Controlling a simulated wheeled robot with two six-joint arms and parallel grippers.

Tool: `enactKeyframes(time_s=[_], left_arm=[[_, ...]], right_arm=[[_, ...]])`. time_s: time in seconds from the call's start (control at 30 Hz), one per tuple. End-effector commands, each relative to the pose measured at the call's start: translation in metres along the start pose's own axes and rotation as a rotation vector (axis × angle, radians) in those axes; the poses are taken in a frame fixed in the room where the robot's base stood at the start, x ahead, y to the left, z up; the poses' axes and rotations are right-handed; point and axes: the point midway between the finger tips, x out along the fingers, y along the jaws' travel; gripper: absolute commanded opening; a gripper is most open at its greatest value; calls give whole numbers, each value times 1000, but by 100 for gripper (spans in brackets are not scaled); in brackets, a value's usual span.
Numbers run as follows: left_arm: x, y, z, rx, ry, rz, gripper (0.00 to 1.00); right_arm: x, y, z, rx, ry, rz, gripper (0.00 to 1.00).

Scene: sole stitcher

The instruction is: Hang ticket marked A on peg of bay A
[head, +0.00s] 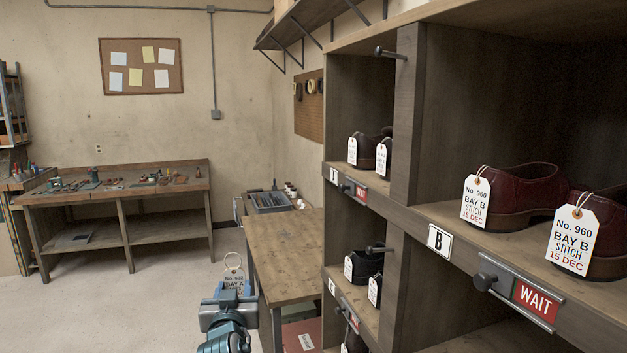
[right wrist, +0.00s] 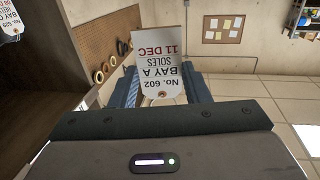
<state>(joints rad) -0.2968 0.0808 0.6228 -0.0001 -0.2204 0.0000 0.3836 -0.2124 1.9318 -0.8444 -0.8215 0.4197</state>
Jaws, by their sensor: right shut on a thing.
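The ticket marked bay A (head: 234,282) is a white tag with a string loop at its top, low in the head view. My right gripper (head: 232,300) is shut on it and holds it up in the air, left of the shelving. In the right wrist view the ticket (right wrist: 158,70) appears upside down between the fingers and reads No. 602, BAY A, SOLES, 11 DEC. A dark peg (head: 390,53) sticks out of the shelf post at the top, and another peg (head: 378,248) lower down. No label reading A is legible on the shelving. My left gripper is not in view.
The wooden shelving fills the right, with a B label (head: 440,241), a red WAIT sign (head: 537,300) and dark red shoes (head: 520,190) carrying bay B tickets. A wooden table (head: 297,248) stands beside the shelving. Open floor (head: 140,300) lies to the left.

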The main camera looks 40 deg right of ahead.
Motion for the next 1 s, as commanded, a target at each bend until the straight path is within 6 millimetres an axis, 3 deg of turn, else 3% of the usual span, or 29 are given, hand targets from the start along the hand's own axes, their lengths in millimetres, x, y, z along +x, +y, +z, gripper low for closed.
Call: enactKeyframes(time_s=[0.03, 0.2, 0.47, 0.67, 0.8, 1.0], left_arm=[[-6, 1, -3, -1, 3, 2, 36], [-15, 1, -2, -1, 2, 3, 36], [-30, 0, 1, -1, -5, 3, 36], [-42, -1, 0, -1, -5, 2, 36], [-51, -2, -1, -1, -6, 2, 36], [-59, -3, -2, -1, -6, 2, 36]], right_arm=[[7, 2, -25, 3, 6, 41, 21], [18, 16, -94, 5, 7, 198, 21], [3, 51, -208, 6, 6, 465, 21], [-30, 82, -295, 7, 4, 691, 21], [-65, 106, -352, 6, 4, 858, 21], [-112, 129, -404, 3, 1, 1034, 21]])
